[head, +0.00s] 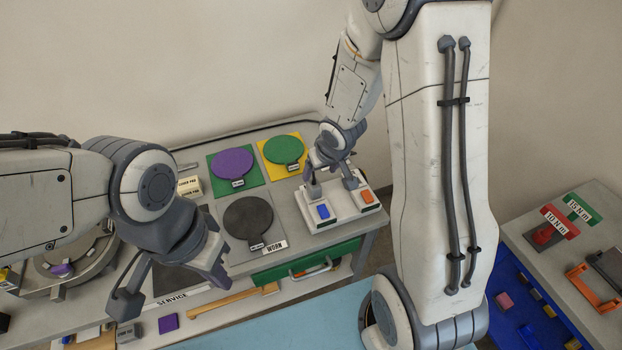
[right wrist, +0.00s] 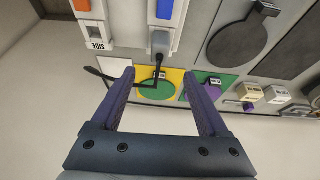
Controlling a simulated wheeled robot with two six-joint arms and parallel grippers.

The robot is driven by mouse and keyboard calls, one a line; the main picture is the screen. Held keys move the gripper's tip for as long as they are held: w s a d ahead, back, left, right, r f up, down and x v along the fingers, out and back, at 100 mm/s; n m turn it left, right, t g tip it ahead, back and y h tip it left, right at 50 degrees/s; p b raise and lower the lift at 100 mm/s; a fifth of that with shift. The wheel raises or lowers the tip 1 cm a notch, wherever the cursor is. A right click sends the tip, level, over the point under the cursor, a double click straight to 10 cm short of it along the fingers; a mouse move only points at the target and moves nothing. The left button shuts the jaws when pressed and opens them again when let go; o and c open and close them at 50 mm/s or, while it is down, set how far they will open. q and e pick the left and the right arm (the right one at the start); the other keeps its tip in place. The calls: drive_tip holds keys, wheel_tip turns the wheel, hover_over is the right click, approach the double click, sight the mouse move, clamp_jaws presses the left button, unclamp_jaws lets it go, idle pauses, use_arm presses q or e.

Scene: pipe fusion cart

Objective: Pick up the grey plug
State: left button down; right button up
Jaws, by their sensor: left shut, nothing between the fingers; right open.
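The grey plug (right wrist: 159,42) sits at the end of the white switch unit, just below its blue switch (right wrist: 165,10), in the right wrist view. A black cable (right wrist: 110,82) runs below it. My right gripper (right wrist: 158,78) is open and empty, with the plug ahead between the lines of its fingers, not touching it. In the head view the right gripper (head: 331,190) hangs over the rear of the switch unit (head: 325,222) and hides the plug. My left gripper (head: 172,292) is shut and empty over the front left of the cart.
Purple (head: 232,163), green (head: 284,150) and black (head: 248,218) paddle-shaped discs lie left of the switch unit. An orange switch (head: 367,196) is beside the blue one. A green drawer (head: 305,262) is below. A side table (head: 590,235) stands at right.

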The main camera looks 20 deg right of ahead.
sight(314, 183)
drive_tip(key=b+x, duration=0.1)
drive_tip(key=x, duration=0.1)
drive_tip(key=b+x, duration=0.2)
drive_tip(key=x, duration=0.1)
drive_tip(key=shift+w+d+f, duration=0.2)
drive_tip(key=shift+d+f, duration=0.1)
drive_tip(key=shift+d, duration=0.05)
drive_tip(key=b+x, duration=0.1)
drive_tip(key=x, duration=0.1)
drive_tip(key=b+x, duration=0.1)
drive_tip(key=x, duration=0.1)
drive_tip(key=shift+a+f, duration=0.1)
drive_tip(key=shift+a, duration=0.3)
drive_tip(key=shift+w+f, duration=0.25)
drive_tip(key=shift+f, duration=0.25)
clamp_jaws()
